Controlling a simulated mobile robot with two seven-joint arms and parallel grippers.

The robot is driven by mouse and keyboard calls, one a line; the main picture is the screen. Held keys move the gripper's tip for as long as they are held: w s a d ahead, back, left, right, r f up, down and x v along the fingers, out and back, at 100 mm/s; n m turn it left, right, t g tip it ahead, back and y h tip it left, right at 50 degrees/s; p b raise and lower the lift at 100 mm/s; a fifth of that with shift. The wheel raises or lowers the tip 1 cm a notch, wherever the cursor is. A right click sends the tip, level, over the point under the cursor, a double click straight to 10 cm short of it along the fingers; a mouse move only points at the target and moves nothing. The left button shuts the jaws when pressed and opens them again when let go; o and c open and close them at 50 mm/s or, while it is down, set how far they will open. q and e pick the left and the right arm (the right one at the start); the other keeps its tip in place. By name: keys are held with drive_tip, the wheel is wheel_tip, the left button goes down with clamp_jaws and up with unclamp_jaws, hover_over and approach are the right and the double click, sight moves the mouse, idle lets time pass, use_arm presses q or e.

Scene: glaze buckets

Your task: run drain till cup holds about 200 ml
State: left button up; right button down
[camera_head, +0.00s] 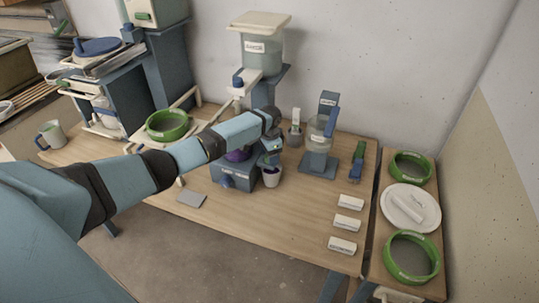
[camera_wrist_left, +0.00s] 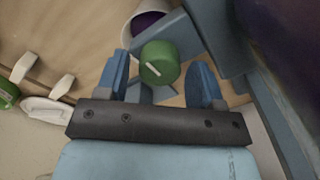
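A small pale cup (camera_head: 271,177) with purple inside stands on the table beside a blue stand (camera_head: 231,177) that holds a purple vessel (camera_head: 238,154). The cup's mouth also shows at the top of the left wrist view (camera_wrist_left: 148,22), with purple in it; I cannot read its level. A green round knob (camera_wrist_left: 158,62) with a white line sits in the middle of the left wrist view. My left gripper (camera_head: 270,153) is beside the stand, above the cup. Its two blue fingers are apart on either side of the knob, with gaps showing. My right gripper is not in view.
A labelled container on a blue stand (camera_head: 263,46) rises behind. A clear beaker on a stand (camera_head: 318,138) is to the right. Several white blocks (camera_head: 348,223), green rings (camera_head: 411,257) and a white plate (camera_head: 425,197) lie further right.

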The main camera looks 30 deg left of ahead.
use_arm(q)
drive_tip(key=shift+r, duration=0.1)
drive_tip(key=shift+r, duration=0.35)
wheel_tip(320, 180, up, 13)
drive_tip(key=b, duration=0.1)
drive_tip(key=shift+f, duration=0.15)
idle(0.5)
